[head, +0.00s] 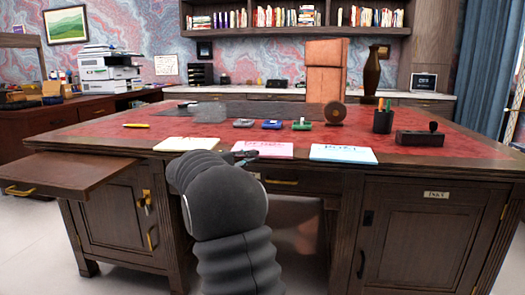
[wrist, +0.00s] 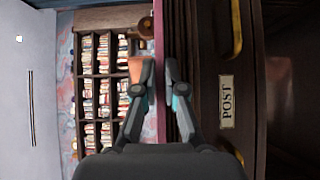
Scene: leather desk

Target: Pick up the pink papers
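The pink papers (head: 264,150) lie flat near the front edge of the desk, with a dark label or writing on them. My arm covers part of the area to their left. My gripper (head: 245,157) is at the desk's front edge, by the left end of the pink papers; I cannot tell whether it touches them. In the wrist view my gripper (wrist: 160,70) has its two fingers apart, with nothing seen held between them. The pink papers cannot be made out in the wrist view.
Cream papers (head: 187,144) lie to the left and pale blue papers (head: 343,153) to the right. Behind are a blue stamp (head: 271,125), a green one (head: 302,125) and a pen cup (head: 383,121). A drawer or pull-out leaf (head: 75,172) juts out at the left.

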